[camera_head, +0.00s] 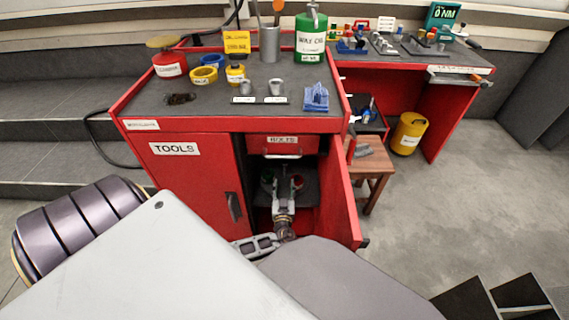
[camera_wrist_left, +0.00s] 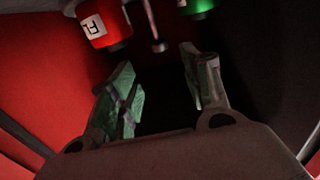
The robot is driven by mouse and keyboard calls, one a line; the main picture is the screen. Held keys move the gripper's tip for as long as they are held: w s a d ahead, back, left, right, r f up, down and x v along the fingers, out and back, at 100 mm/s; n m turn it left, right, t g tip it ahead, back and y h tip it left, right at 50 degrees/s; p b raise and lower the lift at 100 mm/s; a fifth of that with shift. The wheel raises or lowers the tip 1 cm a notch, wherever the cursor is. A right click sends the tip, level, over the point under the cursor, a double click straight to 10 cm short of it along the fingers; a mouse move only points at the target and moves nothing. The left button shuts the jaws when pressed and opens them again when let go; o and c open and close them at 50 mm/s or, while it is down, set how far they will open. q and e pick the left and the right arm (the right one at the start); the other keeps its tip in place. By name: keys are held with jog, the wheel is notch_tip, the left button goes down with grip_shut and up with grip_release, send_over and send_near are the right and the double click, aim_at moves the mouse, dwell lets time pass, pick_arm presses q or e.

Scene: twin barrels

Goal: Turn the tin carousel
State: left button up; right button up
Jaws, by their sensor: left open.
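The tin carousel is inside the open right-hand compartment of the red cabinet (camera_head: 195,180). In the left wrist view a red tin (camera_wrist_left: 103,20) with a white label is at the top left and a green tin (camera_wrist_left: 199,7) at the top right. A thin metal rod (camera_wrist_left: 153,25) stands between them. In the head view the red tin (camera_head: 298,181) and green tin (camera_head: 267,178) look small and dim. My left gripper (camera_head: 284,182) reaches into the compartment. Its fingers (camera_wrist_left: 158,75) are open and empty, just short of the tins. The carousel's base is hidden in shadow. My right gripper is not seen.
The open red door (camera_head: 342,195) stands right of my left gripper. A drawer (camera_head: 283,144) labelled BOLTS is above. The closed TOOLS door is left. A wooden stool (camera_head: 373,165) stands to the right. Tins and tools crowd the cabinet top.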

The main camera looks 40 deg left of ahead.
aim_at(284, 166)
pick_arm(q)
jog(key=b+x, duration=0.2)
jog(key=x, duration=0.9)
jog(key=shift+w+a, duration=0.2)
jog(key=shift+b+x, duration=0.3)
jog(key=shift+x, duration=0.5)
jog(key=shift+w, duration=0.1)
jog(key=c, duration=0.8)
grip_shut()
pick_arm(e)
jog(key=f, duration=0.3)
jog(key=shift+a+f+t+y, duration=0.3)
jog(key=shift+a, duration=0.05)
